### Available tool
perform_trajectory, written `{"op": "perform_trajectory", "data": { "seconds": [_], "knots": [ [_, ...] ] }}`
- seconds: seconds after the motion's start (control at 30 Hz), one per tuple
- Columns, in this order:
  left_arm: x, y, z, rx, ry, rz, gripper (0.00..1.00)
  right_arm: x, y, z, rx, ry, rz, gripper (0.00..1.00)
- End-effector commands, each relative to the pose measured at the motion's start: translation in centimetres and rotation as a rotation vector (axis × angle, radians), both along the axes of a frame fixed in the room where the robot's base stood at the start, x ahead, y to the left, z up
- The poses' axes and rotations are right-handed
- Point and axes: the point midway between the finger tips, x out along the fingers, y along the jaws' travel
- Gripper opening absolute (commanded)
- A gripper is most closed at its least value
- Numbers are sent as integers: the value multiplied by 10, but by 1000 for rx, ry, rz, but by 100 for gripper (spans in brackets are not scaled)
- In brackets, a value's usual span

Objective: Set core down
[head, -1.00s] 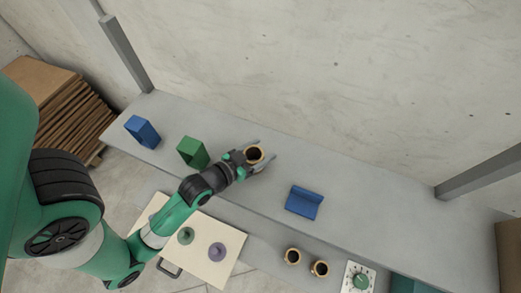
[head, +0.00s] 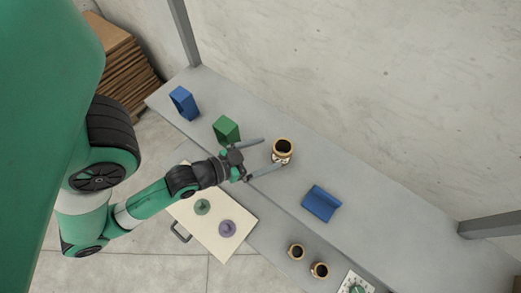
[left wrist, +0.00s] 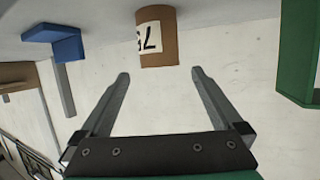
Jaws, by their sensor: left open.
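The core (head: 282,151), a brown hollow cylinder, stands upright on the grey shelf in the head view. In the left wrist view the core (left wrist: 160,50) shows its brown side with a white label bearing dark characters, and the picture is upside down. My left gripper (head: 271,154) is open and empty. Its fingers point at the core from the near left, and in the wrist view a gap separates the fingertips (left wrist: 160,73) from it. My right gripper is not in view.
On the grey shelf (head: 385,205) stand a blue block (head: 183,102), a green block (head: 227,130) and a blue cradle (head: 321,203). Two more cores (head: 296,252) and a dial box (head: 355,284) are lower right. A cream board (head: 208,232) holds green and purple discs.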

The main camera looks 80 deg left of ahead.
Motion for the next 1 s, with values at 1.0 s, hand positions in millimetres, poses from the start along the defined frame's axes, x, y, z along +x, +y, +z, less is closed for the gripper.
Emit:
{"op": "perform_trajectory", "data": {
  "seconds": [1.0],
  "knots": [
    [157, -18, 180, 151, -475, -200, 100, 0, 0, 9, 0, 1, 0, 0]
  ]
}}
